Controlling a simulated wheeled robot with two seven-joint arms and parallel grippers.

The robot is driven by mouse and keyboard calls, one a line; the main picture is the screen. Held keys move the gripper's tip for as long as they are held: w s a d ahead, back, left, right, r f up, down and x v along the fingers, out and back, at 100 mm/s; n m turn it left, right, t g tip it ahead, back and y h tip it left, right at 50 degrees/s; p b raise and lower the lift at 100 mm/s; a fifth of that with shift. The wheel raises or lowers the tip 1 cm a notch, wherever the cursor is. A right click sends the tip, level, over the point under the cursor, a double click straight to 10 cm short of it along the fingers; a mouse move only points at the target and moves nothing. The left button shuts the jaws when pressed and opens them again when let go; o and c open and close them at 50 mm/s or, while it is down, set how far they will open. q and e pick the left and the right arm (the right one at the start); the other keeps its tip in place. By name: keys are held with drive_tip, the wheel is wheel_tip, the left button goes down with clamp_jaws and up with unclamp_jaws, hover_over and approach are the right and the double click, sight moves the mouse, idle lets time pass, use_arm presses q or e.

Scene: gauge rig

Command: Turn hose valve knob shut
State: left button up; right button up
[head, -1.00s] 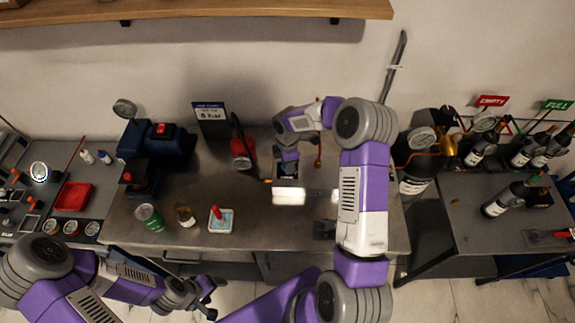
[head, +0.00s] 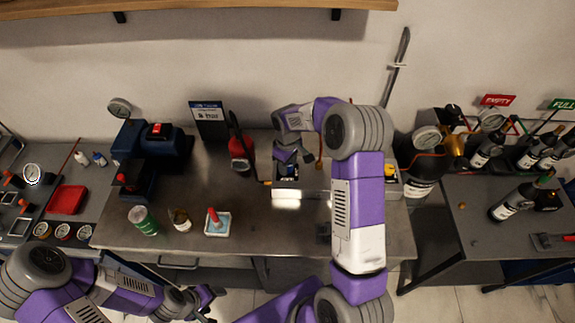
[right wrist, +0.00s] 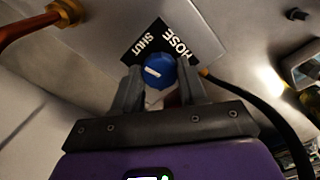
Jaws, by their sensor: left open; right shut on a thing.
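The blue hose valve knob (right wrist: 160,71) with a white pointer line sits in front of a black label plate (right wrist: 172,40) reading HOSE and SHUT. The white line runs at a slant across the knob. My right gripper (right wrist: 161,82) is shut on this knob, one finger on each side. In the head view my right gripper (head: 288,158) is over the rig (head: 286,189) on the bench, and the knob cannot be made out there. My left gripper (head: 196,303) is open and empty, low in front of the bench.
On the bench stand a red extinguisher-like item (head: 240,150), a green can (head: 143,219) and a white tray (head: 217,224). Bottles stand on the right table.

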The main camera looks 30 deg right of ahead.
drive_tip(key=shift+m, duration=1)
drive_tip(key=o, duration=1.1)
drive_tip(key=shift+c, duration=0.2)
wheel_tip(320, 180, up, 8)
drive_tip(key=shift+f, duration=0.15)
